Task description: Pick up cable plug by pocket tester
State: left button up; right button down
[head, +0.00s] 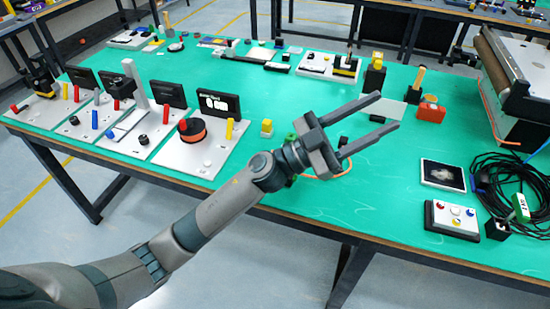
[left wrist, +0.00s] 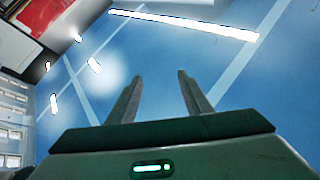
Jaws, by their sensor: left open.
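My left gripper (head: 388,110) is open and empty, held above the green table with its fingers pointing up and right. Its two spread fingers also show in the left wrist view (left wrist: 160,76), with nothing between them. An orange cable (head: 325,177) curves on the table below the gripper, partly hidden by it. A small black piece (head: 343,143) stands near that cable. At the right a green-and-white plug-like piece (head: 520,207) stands beside a coil of black cable (head: 505,180). I cannot tell for sure which piece is the cable plug or which is the pocket tester.
A button box (head: 440,216) and a dark-screened tablet (head: 442,175) lie at the right front. An orange block (head: 431,112) stands behind the gripper. White boards (head: 200,155) with screens and pegs fill the left. The middle of the green table (head: 265,90) is mostly clear.

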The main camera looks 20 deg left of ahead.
pick_arm(q)
jog(key=s+d+f+m+g+y, duration=0.5)
jog(key=m+g, duration=0.4)
jog(key=g, duration=0.4)
jog(key=w+a+f+y, duration=0.5)
jog(key=a+f+y, duration=0.1)
jog(key=w+a+r+n+t+y, duration=0.1)
jog(key=w+a+r+n+y, duration=0.1)
jog(key=a, duration=0.8)
jog(key=w+a+r+n+t+y, duration=0.1)
jog(key=w+a+n+y, duration=0.4)
jog(key=a+y, duration=0.3)
jog(key=w+a, duration=0.1)
jog(key=a, duration=0.2)
jog(key=shift+r, duration=0.35)
jog(key=shift+f, duration=0.15)
